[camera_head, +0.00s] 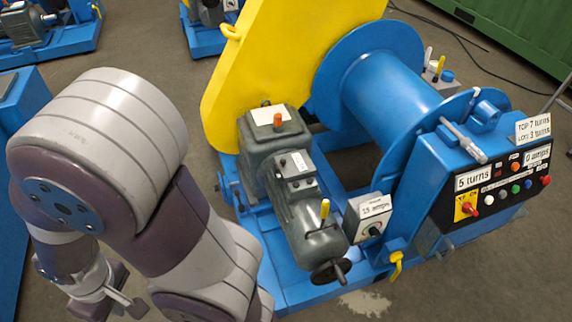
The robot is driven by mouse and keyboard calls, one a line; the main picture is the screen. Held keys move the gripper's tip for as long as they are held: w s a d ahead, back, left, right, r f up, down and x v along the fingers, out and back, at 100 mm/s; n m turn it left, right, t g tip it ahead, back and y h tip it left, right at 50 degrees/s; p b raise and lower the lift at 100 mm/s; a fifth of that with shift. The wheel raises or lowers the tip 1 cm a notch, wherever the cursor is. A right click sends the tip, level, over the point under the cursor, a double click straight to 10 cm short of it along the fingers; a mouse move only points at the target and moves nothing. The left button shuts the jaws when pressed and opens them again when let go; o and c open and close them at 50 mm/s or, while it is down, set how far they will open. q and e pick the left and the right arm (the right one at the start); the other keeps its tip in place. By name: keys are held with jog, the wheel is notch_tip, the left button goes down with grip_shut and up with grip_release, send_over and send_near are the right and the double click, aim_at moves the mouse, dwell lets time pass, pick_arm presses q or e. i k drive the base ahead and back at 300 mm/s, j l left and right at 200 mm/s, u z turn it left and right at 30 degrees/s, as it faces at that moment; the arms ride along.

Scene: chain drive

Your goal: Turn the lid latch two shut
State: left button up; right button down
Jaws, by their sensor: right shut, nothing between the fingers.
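No part in the head view is clearly marked as lid latch two, so I cannot tell which it is or how it is turned. A large yellow guard (270,50) stands at the back middle, with a small yellow handle (231,33) on its left edge. Another yellow lever (324,208) stands on the grey motor (310,225), and a yellow handle (396,265) hangs at the frame's front.
A blue drum (375,75) stands right of the guard. A control panel (492,190) with buttons and labels is at the right. A small grey switch box (368,217) sits by the motor. Other blue machines stand at the upper left. Grey floor (130,45) is open behind my arm.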

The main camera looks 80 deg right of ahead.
aim_at(277, 171)
jog(key=i+z, duration=0.15)
jog(key=z, duration=0.3)
jog(key=i+z, duration=0.15)
jog(key=z, duration=0.25)
jog(key=i+z, duration=0.15)
jog(key=z, duration=0.3)
jog(key=i+j+z, duration=0.1)
jog(key=z, duration=0.35)
jog(key=i+j+z, duration=0.1)
jog(key=z, duration=0.3)
jog(key=i+j+z, duration=0.1)
jog(key=z, duration=0.4)
jog(key=i+j+z, duration=0.2)
jog(key=z, duration=0.3)
jog(key=i+j+z, duration=0.2)
jog(key=z, duration=0.3)
jog(key=i+j+z, duration=0.1)
jog(key=j+z, duration=0.2)
jog(key=z, duration=0.2)
jog(key=j+z, duration=0.3)
jog(key=z, duration=0.2)
jog(key=j+z, duration=0.35)
jog(key=z, duration=0.15)
